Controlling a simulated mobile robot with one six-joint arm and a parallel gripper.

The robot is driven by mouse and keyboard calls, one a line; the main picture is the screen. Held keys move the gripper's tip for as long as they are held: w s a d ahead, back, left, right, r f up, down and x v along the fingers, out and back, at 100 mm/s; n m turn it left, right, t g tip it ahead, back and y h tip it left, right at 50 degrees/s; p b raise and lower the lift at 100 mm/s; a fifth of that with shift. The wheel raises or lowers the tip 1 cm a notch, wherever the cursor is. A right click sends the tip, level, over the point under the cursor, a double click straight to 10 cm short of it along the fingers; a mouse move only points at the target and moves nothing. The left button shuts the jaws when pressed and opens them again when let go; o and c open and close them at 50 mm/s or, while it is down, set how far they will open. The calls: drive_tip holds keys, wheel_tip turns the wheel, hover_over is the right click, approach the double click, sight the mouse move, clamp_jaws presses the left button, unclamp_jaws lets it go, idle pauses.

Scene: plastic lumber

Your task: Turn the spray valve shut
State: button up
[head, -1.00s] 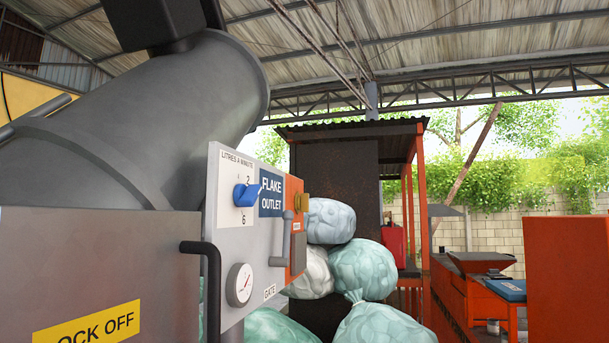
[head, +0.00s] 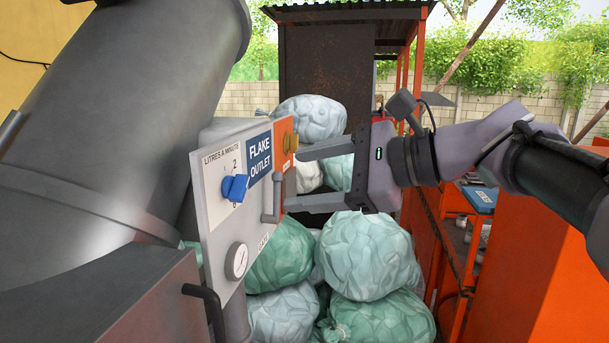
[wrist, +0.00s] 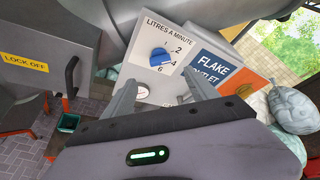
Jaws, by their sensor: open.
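The spray valve is a blue knob (head: 235,187) on a white dial marked "LITRES A MINUTE", on the left part of a grey panel (head: 215,235). The knob also shows in the wrist view (wrist: 161,59), ringed by numbers; its exact setting is hard to read. My gripper (head: 292,180) is open and empty, its fingers pointing left at the panel's right side. In the wrist view my two fingers (wrist: 160,80) are spread below the knob in the picture, apart from it. Nothing hides the knob.
A black bar handle (head: 207,305) juts out at lower left. Stuffed bags (head: 365,255) pile up behind the panel.

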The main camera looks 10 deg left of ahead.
sight(245, 190)
drive_tip(key=p+x, duration=0.1)
drive_tip(key=x, duration=1)
drive_tip(key=shift+a, duration=0.1)
drive_tip(key=c, duration=1.4)
drive_tip(key=shift+o, duration=0.2)
drive_tip(key=f+n+b, duration=0.1)
drive_tip(key=b, duration=0.3)
drive_tip(key=shift+t, duration=0.4)
drive_tip(key=n+t+b, duration=0.1)
drive_tip(key=n+b, duration=0.1)
drive_tip(key=b, duration=0.4)
drive_tip(key=n+t+y+b, duration=0.1)
drive_tip(key=n+b, duration=0.2)
drive_tip(key=b, duration=0.4)
drive_tip(key=shift+s+f+y, duration=0.1)
drive_tip(key=shift+f+y, duration=0.05)
drive_tip(key=shift+y, duration=0.15)
drive_tip(key=n+b, duration=0.2)
drive_tip(key=b, duration=0.1)
drive_tip(key=shift+r+t+y, duration=0.2)
drive_tip(key=shift+t+y, duration=0.1)
